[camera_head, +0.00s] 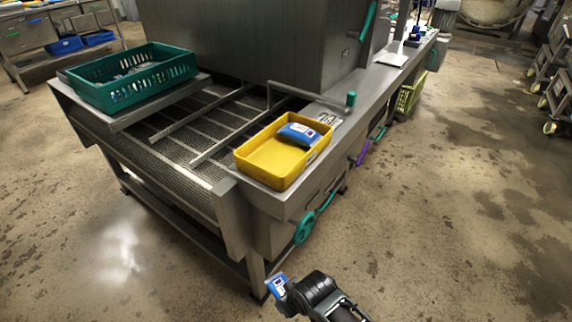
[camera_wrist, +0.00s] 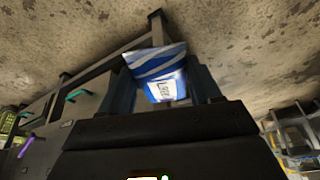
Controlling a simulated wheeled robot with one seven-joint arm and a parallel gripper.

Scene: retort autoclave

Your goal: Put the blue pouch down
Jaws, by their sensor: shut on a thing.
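A blue and white pouch (camera_head: 276,286) is held in my gripper (camera_head: 284,297), low in front of the machine and above the floor. In the wrist view the blue pouch (camera_wrist: 160,72) sits between the two fingers of my gripper (camera_wrist: 162,88), which are shut on it. A second blue pouch (camera_head: 298,134) lies in the yellow tray (camera_head: 262,176), which stands on the machine's near corner ledge. The held pouch is apart from the tray, below and in front of it in the head view.
A green crate (camera_head: 110,98) with items inside stands on the ledge at left. A mesh conveyor (camera_head: 190,155) with metal rails lies between crate and tray. The wet floor (camera_head: 450,240) at right is clear.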

